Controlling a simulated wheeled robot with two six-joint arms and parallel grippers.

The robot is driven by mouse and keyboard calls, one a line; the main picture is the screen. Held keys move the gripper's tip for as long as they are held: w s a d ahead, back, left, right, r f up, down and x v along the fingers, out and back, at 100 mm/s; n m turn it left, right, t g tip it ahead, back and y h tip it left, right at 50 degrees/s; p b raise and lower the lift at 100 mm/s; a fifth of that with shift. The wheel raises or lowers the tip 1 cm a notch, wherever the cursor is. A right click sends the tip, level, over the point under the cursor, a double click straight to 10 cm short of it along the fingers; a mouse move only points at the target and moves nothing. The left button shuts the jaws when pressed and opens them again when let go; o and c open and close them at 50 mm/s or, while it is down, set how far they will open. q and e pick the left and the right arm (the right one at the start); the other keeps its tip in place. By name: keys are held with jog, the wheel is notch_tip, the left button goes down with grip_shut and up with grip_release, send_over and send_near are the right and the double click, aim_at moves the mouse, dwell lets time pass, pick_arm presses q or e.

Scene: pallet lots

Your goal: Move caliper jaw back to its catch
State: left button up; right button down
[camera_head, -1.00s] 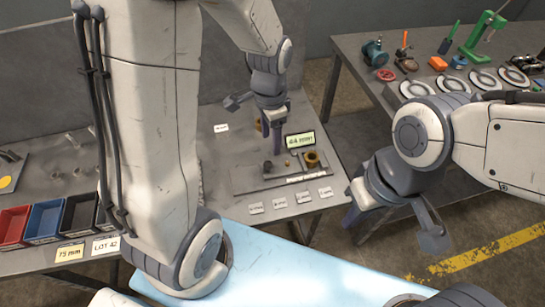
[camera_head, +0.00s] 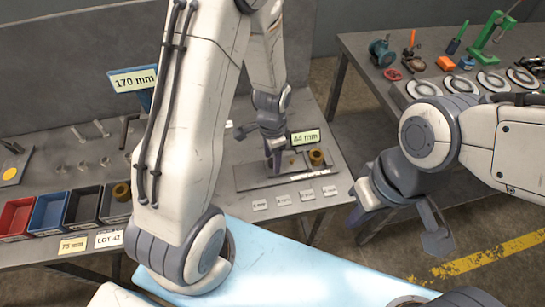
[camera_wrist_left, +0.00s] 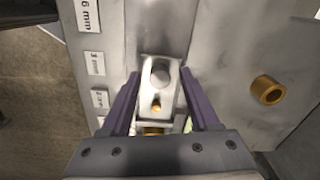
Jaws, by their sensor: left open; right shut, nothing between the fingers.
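The caliper (camera_head: 290,177) is a flat grey plate on the table with a green 44 mm display (camera_head: 305,138) behind it. In the left wrist view, a pale block with a slot, a round peg and a small brass pin, which seems to be the caliper jaw (camera_wrist_left: 166,64), lies between the purple fingers. My left gripper (camera_head: 275,170) points down over the caliper's left part, fingers apart on either side of the block (camera_wrist_left: 158,88). Contact cannot be told. The catch cannot be made out. My right gripper (camera_head: 354,214) is shut and empty, right of the table.
A brass ring (camera_head: 316,157) stands on the caliper's right part. Small label cards (camera_head: 283,199) lie in front. A second bench (camera_head: 362,72) with tools stands back right.

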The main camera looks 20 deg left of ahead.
pick_arm(q)
grip_shut()
dwell(1.4)
